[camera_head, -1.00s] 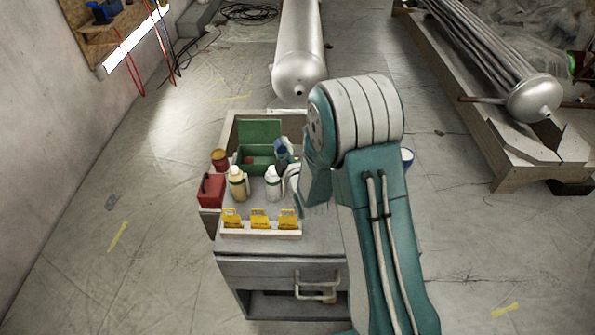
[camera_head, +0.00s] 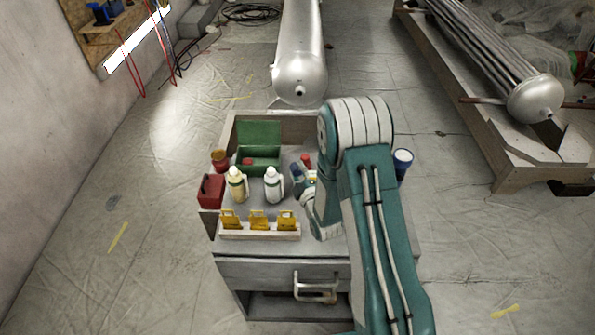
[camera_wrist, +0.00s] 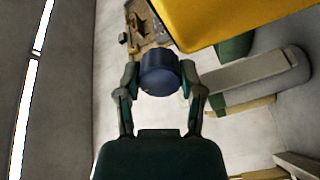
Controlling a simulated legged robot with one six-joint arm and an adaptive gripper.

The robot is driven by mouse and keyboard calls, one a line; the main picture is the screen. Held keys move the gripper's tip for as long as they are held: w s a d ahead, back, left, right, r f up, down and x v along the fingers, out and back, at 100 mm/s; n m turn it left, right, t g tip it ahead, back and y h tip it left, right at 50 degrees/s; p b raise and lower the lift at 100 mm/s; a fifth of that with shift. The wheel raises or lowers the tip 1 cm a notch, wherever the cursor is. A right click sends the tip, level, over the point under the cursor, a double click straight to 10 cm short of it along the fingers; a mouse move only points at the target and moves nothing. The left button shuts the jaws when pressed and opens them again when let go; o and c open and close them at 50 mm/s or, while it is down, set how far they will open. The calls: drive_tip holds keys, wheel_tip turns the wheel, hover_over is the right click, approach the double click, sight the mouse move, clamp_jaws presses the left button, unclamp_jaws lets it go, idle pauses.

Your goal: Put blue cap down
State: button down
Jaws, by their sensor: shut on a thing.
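The blue cap (camera_wrist: 160,74) is a short dark-blue cylinder in the wrist view. It sits between the two fingers of my gripper (camera_wrist: 160,78), which is shut on it. In the head view a small blue shape (camera_head: 297,172) shows just left of my arm, above the cart top; I cannot tell cap from gripper there. My arm hides part of that area. I cannot tell whether the cap touches anything below it.
A red-topped thing (camera_head: 306,160) is close to my gripper. A blue-and-white cup (camera_head: 403,162) is right of my arm.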

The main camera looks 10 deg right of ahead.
drive_tip(key=shift+f, duration=0.35)
drive_tip(key=shift+f, duration=0.2)
drive_tip(key=shift+c, duration=1.1)
unclamp_jaws()
